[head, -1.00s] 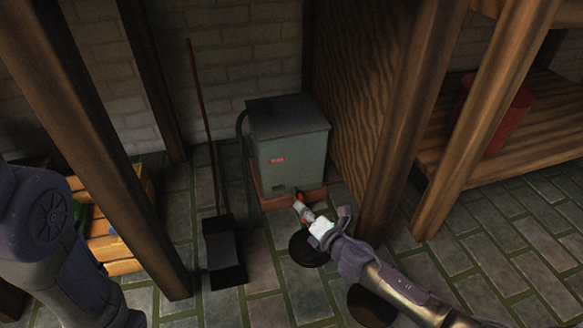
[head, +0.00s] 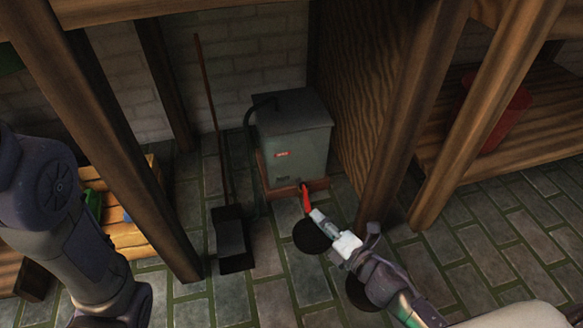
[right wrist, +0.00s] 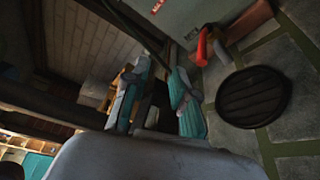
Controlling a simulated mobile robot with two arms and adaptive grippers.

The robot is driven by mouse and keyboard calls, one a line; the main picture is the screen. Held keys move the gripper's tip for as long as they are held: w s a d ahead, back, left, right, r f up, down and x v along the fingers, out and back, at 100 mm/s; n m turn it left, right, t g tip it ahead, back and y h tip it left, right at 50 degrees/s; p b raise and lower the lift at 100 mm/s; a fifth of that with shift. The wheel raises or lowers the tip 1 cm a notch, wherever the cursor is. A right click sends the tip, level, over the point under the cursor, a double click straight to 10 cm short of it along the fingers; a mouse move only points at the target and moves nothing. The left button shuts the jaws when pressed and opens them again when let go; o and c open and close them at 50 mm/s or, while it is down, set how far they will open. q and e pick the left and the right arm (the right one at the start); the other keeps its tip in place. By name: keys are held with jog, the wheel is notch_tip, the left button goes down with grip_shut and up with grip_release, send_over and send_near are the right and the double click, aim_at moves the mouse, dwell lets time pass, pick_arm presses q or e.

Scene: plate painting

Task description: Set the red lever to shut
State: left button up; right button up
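The red lever (head: 307,203) sticks out from the low front of a grey-green box (head: 293,150), near its reddish base, pointing toward me and slightly down. It also shows in the right wrist view (right wrist: 202,48). My right gripper (head: 316,215) is just in front of the lever's near end. In the right wrist view its two fingers (right wrist: 157,92) are apart with nothing held between them, and the lever lies outside them, beyond the right-hand finger. My left arm shows at the left edge of the head view, but its gripper does not.
Dark round discs (head: 311,237) lie on the tiled floor under my right gripper. A dustpan (head: 231,240) with a long handle stands left of the box. Wooden posts (head: 396,120) rise right and left. A red container (head: 498,112) sits on a shelf at right.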

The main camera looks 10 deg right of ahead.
jog(key=s+a+r+m+t+y+p, duration=0.1)
jog(key=s+a+r+m+y+p, duration=0.1)
jog(key=r, duration=0.9)
jog(key=s+a+r+m+t+y+p, duration=0.1)
jog(key=a+r+y+p, duration=0.3)
jog(key=r, duration=0.7)
jog(key=shift+s+a+r+m+p, duration=0.4)
jog(key=shift+a+m+p, duration=0.2)
jog(key=shift+a+m, duration=0.45)
jog(key=shift+a+f, duration=0.1)
jog(key=shift+a, duration=0.05)
